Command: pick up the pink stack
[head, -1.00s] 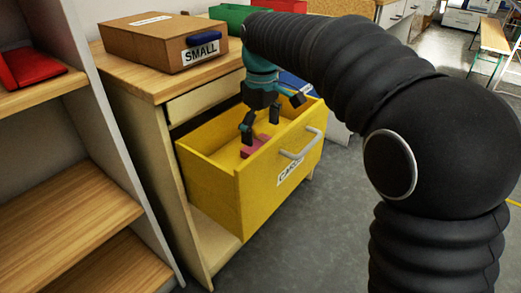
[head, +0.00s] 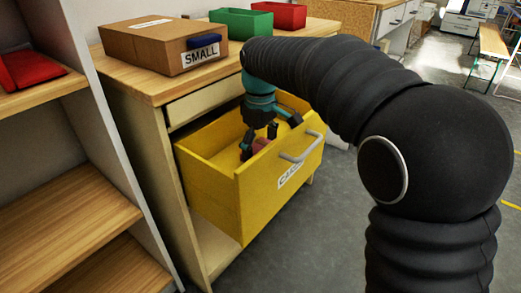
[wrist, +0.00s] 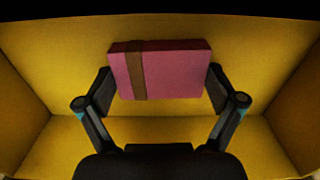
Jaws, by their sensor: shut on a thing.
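The pink stack (wrist: 175,72) is a flat pink block with a brown band around its left part. It lies inside the open yellow drawer (head: 212,190). My gripper (wrist: 160,85) is down in the drawer, with one finger against each short side of the stack, shut on it. In the head view the stack (head: 261,145) shows only as a small pink patch between the fingers, partly hidden by the gripper and the drawer front. I cannot tell whether the stack touches the drawer floor.
The drawer's walls and its front with a grey handle (head: 300,148) surround the gripper. A brown box labelled SMALL (head: 165,42), a green bin (head: 241,23) and a red bin (head: 279,15) stand on the cabinet top. A shelf with a red item (head: 28,70) is at the left.

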